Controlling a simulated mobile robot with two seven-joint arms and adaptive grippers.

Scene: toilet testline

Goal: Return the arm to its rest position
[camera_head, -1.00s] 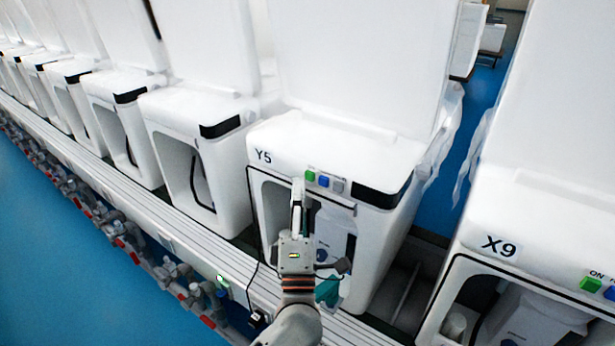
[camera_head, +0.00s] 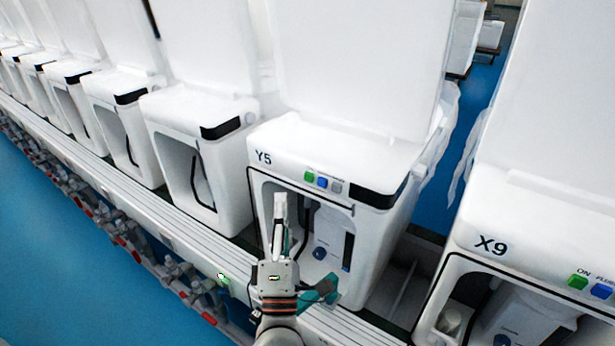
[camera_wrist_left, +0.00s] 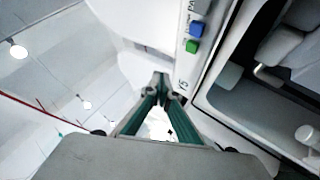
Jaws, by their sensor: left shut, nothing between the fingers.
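My left gripper (camera_head: 280,207) is in front of the open bay of the white toilet unit marked Y5 (camera_head: 290,140), below its row of green, blue and grey buttons (camera_head: 322,182). Its fingers point up and are shut with nothing between them. In the left wrist view the fingertips (camera_wrist_left: 161,82) meet beside the white housing, with the green button (camera_wrist_left: 192,46) and blue button (camera_wrist_left: 196,29) near them. The gripper and arm hide part of the bay's lower left. My right gripper is not in view.
A white unit marked X9 (camera_head: 540,230) stands at the right. More white units run off to the left along a pale rail (camera_head: 170,220). Pipes and fittings (camera_head: 110,225) line the rail's near side. Blue floor (camera_head: 50,250) is clear at the lower left.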

